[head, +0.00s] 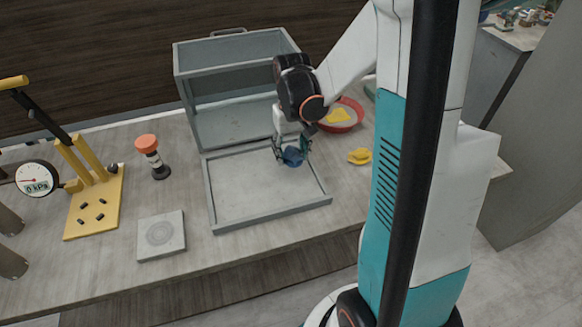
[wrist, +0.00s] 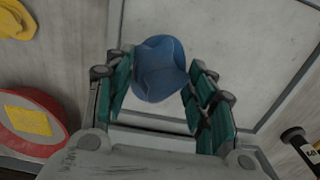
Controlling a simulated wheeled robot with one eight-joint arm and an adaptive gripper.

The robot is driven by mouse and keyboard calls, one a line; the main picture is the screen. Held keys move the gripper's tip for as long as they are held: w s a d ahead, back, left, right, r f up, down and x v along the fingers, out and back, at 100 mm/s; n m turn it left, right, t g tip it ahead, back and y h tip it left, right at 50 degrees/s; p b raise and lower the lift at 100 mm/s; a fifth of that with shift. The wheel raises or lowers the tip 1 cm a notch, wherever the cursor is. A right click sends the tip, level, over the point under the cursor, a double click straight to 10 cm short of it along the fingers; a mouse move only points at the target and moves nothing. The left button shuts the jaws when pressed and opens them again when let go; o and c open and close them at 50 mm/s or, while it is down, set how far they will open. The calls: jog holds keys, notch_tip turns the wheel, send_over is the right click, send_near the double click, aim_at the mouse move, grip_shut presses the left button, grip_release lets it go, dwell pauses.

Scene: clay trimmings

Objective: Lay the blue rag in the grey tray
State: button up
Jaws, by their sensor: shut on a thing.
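The blue rag (head: 292,158) is a small crumpled bundle between the fingers of my gripper (head: 290,150). In the wrist view the rag (wrist: 160,70) sits between the green finger pads, and my gripper (wrist: 160,82) is shut on it. A flat grey framed piece, which looks like the grey tray (head: 270,212), lies on the table in front of a grey open-fronted box. The rag is over the tray's far right part; its height above the floor of the tray is hard to tell. The tray's pale floor and rim (wrist: 285,100) also show in the wrist view.
The grey box (head: 235,125) stands behind the tray. A red dish with a yellow piece (head: 341,115) and a loose yellow rag (head: 360,156) lie to the right. An orange-topped tool (head: 152,155), a grey slab (head: 161,235) and a yellow press (head: 95,205) stand left.

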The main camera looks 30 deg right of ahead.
aim_at(292, 171)
jog(key=shift+f+b, duration=0.85)
jog(key=shift+f, duration=1.6)
jog(key=shift+f, duration=0.15)
jog(key=o, duration=0.9)
jog(key=shift+o, duration=0.2)
notch_tip(292, 171, up, 12)
jog(key=p, duration=0.4)
jog(key=shift+r, duration=0.2)
